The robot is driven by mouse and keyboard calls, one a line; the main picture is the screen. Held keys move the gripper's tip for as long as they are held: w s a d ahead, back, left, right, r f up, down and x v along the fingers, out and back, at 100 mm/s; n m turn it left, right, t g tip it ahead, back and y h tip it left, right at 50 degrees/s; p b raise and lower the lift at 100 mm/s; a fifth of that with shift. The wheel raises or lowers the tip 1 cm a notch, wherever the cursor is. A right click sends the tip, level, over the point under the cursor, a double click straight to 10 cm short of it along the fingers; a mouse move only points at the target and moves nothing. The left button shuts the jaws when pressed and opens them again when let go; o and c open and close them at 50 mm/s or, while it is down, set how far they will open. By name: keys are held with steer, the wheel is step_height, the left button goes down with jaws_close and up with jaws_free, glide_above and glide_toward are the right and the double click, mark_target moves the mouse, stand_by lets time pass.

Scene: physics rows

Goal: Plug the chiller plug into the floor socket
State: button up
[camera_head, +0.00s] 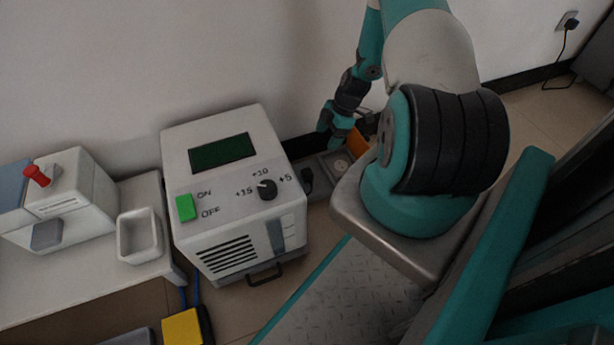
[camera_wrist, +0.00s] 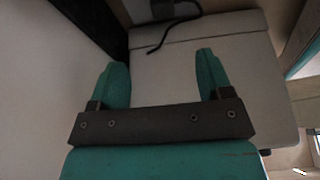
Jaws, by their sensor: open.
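The chiller (camera_head: 230,195) is a white box with a green display, a green switch and a black knob, standing on the floor by the wall. A small black piece, probably the chiller plug (camera_head: 307,180), shows at its right side. A grey plate with a round socket (camera_head: 340,166), probably the floor socket, lies to the right of that, partly hidden by my arm. My gripper (camera_head: 335,135) is above this plate in the head view. In the wrist view my gripper (camera_wrist: 160,70) is open and empty, with a dark cable (camera_wrist: 172,35) beyond its fingertips.
An orange piece (camera_head: 358,142) is behind my gripper. A bench with a white tray (camera_head: 140,235) and a machine with a red lever (camera_head: 70,200) is at the left. A yellow block (camera_head: 182,328) is in front. A wall outlet (camera_head: 567,21) holds another cord.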

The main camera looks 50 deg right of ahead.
mark_target(308, 171)
steer(key=b+x, duration=0.6)
steer(key=x, duration=0.6)
steer(key=shift+r, duration=0.1)
steer(key=b+x, duration=0.5)
steer(key=shift+a, duration=0.25)
steer(key=c, duration=1)
